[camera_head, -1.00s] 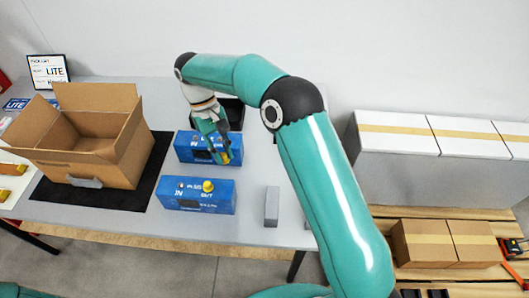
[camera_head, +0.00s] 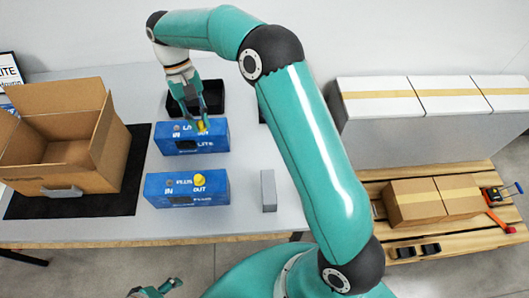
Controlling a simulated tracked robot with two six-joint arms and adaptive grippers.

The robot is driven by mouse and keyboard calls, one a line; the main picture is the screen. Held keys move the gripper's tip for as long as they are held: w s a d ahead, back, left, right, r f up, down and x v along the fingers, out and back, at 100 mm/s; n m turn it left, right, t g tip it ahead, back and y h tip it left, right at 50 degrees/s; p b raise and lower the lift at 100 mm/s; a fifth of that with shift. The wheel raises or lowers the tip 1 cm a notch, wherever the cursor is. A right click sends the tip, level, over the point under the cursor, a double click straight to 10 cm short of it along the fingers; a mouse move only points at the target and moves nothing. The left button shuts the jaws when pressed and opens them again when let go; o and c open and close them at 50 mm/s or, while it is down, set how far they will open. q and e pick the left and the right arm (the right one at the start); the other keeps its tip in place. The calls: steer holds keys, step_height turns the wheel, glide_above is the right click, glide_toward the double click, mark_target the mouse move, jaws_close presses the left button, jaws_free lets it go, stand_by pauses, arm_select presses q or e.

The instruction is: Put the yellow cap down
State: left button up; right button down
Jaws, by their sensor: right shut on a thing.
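My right gripper (camera_head: 202,117) points down over the rear blue analyser (camera_head: 208,142), which is marked LITE. It is shut on a yellow cap (camera_head: 202,126), which is at the top of that analyser near its OUT label. I cannot tell whether the cap touches the surface. The front blue analyser (camera_head: 186,196) stands nearer me, with another yellow cap (camera_head: 199,181) on top by its OUT label. My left gripper (camera_head: 158,290) shows only in part at the bottom edge, away from the table; its opening is unclear.
An open cardboard box (camera_head: 115,150) stands on a black mat (camera_head: 126,194) at the left. A black tray (camera_head: 212,95) lies behind the rear analyser. A grey block (camera_head: 268,190) stands right of the front analyser. Cartons (camera_head: 415,203) sit on a pallet at the right.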

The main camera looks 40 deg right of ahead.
steer(key=s+d+m+t+y+b, duration=0.35)
steer(key=d+m+b, duration=0.25)
steer(key=d+m, duration=0.5)
steer(key=r+m+t+h+b, duration=0.25)
steer(key=m+t+b, duration=0.25)
steer(key=m, duration=1.1)
glide_above(262, 151)
steer(key=s, duration=0.1)
steer(key=shift+m, duration=0.3)
steer(key=f+b, duration=0.1)
steer(key=f, duration=1.2)
steer(key=f+b, duration=0.1)
steer(key=f, duration=0.6)
steer(key=shift+s+d+f+b, duration=0.1)
steer(key=shift+d+f+b, duration=0.2)
steer(key=shift+f, duration=0.05)
steer(key=c, duration=1.1)
jaws_free()
steer(key=shift+o, duration=0.2)
